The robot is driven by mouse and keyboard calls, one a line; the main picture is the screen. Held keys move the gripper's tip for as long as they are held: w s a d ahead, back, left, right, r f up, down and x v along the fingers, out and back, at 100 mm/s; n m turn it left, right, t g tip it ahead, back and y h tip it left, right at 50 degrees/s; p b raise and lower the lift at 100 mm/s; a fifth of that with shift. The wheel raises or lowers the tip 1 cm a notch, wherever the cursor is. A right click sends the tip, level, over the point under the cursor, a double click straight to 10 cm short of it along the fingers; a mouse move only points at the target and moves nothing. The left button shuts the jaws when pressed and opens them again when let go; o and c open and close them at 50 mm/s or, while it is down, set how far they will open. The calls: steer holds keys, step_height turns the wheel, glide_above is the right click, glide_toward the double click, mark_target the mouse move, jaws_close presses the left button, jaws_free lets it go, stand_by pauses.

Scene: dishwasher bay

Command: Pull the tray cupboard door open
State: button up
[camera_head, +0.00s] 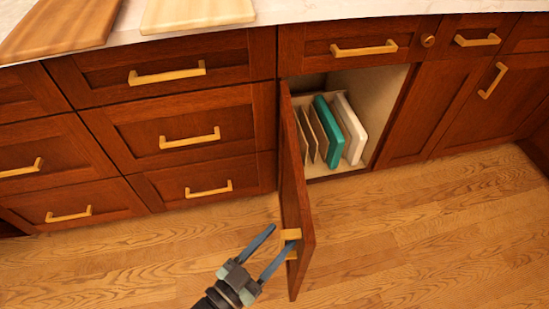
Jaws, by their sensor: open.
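The tray cupboard door (296,190) stands swung well out from the cabinet front, hinged at its left side. Its brass handle (290,234) shows near the free edge of the door, on the left-facing side. My gripper (284,238) is open at the handle, with one finger reaching to the handle and the other apart to its left. Whether a finger touches the handle or passes behind it, I cannot tell. Inside the open cupboard (388,90), a green tray (329,131) and a white tray (352,128) stand upright beside thin dividers (308,134).
Closed drawers with brass handles (190,138) lie left of the door. A drawer (355,46) is above the opening, and closed cabinets (450,105) stand to its right. Boards (195,12) lie on the countertop. The wooden floor (420,230) is clear.

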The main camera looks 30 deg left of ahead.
steer(key=shift+s, duration=0.15)
steer(key=s+a+p, duration=0.1)
steer(key=s+p, duration=0.1)
steer(key=s, duration=1)
steer(key=shift+s+a, duration=0.3)
steer(key=shift+a, duration=0.05)
